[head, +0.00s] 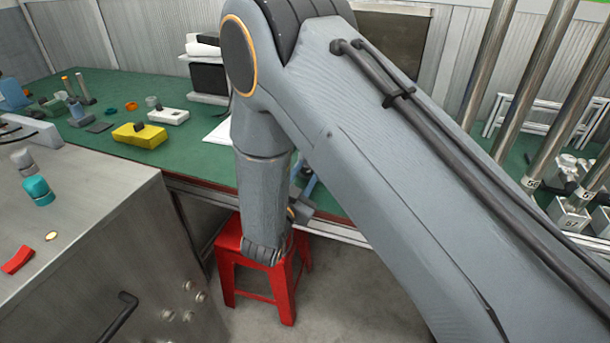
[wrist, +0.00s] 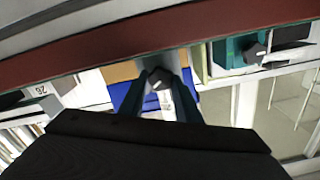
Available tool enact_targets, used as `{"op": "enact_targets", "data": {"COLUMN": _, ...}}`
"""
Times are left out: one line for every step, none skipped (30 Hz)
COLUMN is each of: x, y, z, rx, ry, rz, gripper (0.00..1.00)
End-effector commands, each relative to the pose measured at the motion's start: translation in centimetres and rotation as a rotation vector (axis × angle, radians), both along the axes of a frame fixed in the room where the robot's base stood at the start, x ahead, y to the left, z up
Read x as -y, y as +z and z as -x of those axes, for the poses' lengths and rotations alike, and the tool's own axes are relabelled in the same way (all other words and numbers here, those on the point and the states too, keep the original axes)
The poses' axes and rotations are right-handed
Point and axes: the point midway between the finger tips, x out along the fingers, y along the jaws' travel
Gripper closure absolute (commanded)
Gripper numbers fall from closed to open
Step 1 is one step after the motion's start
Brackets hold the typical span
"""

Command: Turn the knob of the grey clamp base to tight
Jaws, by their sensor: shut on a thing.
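In the wrist view, my gripper (wrist: 162,84) has its two dark teal fingers on either side of a small dark knob (wrist: 157,77) and is shut on it. The knob sits on a small grey base (wrist: 170,58) that is mostly hidden by the fingers. A white label shows just below the knob, between the fingers. I cannot read which way the knob is turned. In the head view, my own arm hides the gripper and this knob.
A teal block with a dark knob (wrist: 255,52) stands to the right in the wrist view. In the head view, a red stool (head: 230,241) stands under my arm. Several clamp bases with steel posts (head: 568,214) stand at right. A yellow block (head: 139,135) lies on the green bench.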

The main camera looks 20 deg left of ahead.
Motion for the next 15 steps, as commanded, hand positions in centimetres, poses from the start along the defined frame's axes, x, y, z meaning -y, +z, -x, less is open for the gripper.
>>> {"op": "enact_targets", "data": {"x": 0.10, "y": -0.26, "z": 0.04, "rx": 0.000, "ry": -0.001, "rz": -0.042, "gripper": 0.92}}
{"op": "enact_targets", "data": {"x": 0.11, "y": -0.26, "z": 0.04, "rx": 0.002, "ry": -0.001, "rz": -0.070, "gripper": 0.92}}
{"op": "enact_targets", "data": {"x": 0.12, "y": -0.25, "z": 0.04, "rx": 0.005, "ry": -0.001, "rz": -0.109, "gripper": 0.92}}
{"op": "enact_targets", "data": {"x": 0.12, "y": -0.25, "z": 0.04, "rx": 0.007, "ry": -0.001, "rz": -0.137, "gripper": 0.92}}
{"op": "enact_targets", "data": {"x": 0.13, "y": -0.26, "z": 0.03, "rx": 0.009, "ry": -0.001, "rz": -0.165, "gripper": 0.92}}
{"op": "enact_targets", "data": {"x": 0.13, "y": -0.26, "z": 0.03, "rx": 0.012, "ry": -0.001, "rz": -0.202, "gripper": 0.92}}
{"op": "enact_targets", "data": {"x": 0.13, "y": -0.27, "z": 0.03, "rx": 0.014, "ry": -0.001, "rz": -0.229, "gripper": 0.92}}
{"op": "enact_targets", "data": {"x": 0.14, "y": -0.27, "z": 0.03, "rx": 0.016, "ry": -0.001, "rz": -0.254, "gripper": 0.92}}
{"op": "enact_targets", "data": {"x": 0.14, "y": -0.28, "z": 0.03, "rx": 0.019, "ry": -0.001, "rz": -0.289, "gripper": 0.92}}
{"op": "enact_targets", "data": {"x": 0.15, "y": -0.29, "z": 0.02, "rx": 0.021, "ry": -0.001, "rz": -0.313, "gripper": 0.92}}
{"op": "enact_targets", "data": {"x": 0.15, "y": -0.30, "z": 0.02, "rx": 0.023, "ry": 0.000, "rz": -0.338, "gripper": 0.92}}
{"op": "enact_targets", "data": {"x": 0.16, "y": -0.31, "z": 0.03, "rx": 0.026, "ry": 0.000, "rz": -0.369, "gripper": 0.92}}
{"op": "enact_targets", "data": {"x": 0.16, "y": -0.32, "z": 0.03, "rx": 0.027, "ry": 0.000, "rz": -0.391, "gripper": 0.92}}
{"op": "enact_targets", "data": {"x": 0.17, "y": -0.33, "z": 0.03, "rx": 0.029, "ry": 0.000, "rz": -0.412, "gripper": 0.92}}
{"op": "enact_targets", "data": {"x": 0.17, "y": -0.34, "z": 0.03, "rx": 0.031, "ry": 0.000, "rz": -0.438, "gripper": 0.92}}
